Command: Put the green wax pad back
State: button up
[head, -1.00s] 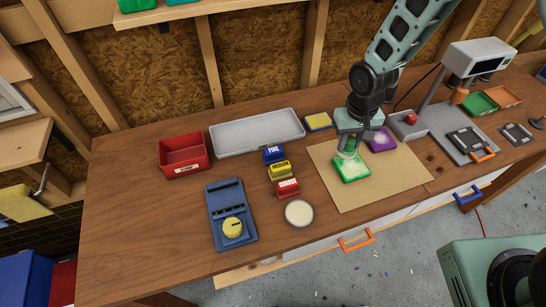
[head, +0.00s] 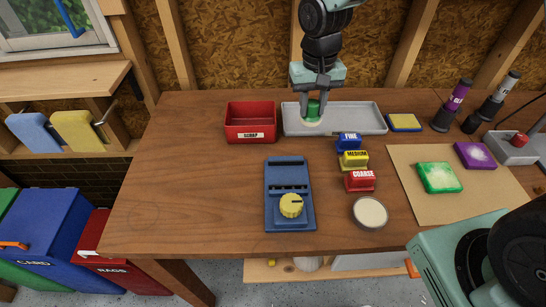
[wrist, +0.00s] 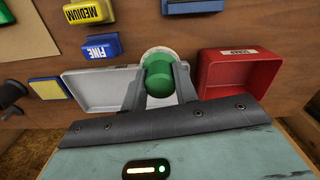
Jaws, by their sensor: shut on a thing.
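The green wax pad (head: 313,108) has a round green grip and a pale round underside. My gripper (head: 317,112) is shut on its green grip, with one finger on each side. In the head view the pad is over the left part of the grey tray (head: 358,119). In the wrist view the pad (wrist: 158,76) is upright between my fingers (wrist: 161,88), with its pale rim showing beyond the green grip. I cannot tell whether its underside touches the tray floor.
A red scrap bin (head: 251,121) stands just left of the tray. Blue, yellow and red grit blocks (head: 353,160) stand in front. A green tile with white smears (head: 438,177) and a purple tile (head: 474,155) lie on brown paper (head: 462,206). An open pale tin (head: 370,212) is near the front edge.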

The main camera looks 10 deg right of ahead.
aim_at(306, 120)
jog(key=f, duration=0.2)
jog(key=a+f+p, duration=0.1)
jog(key=f, duration=0.1)
jog(key=shift+f, duration=0.3)
jog(key=shift+f+p, duration=0.6)
jog(key=shift+f, duration=2.05)
jog(key=shift+f, duration=0.15)
jog(key=o, duration=1)
jog(key=shift+o, duration=0.2)
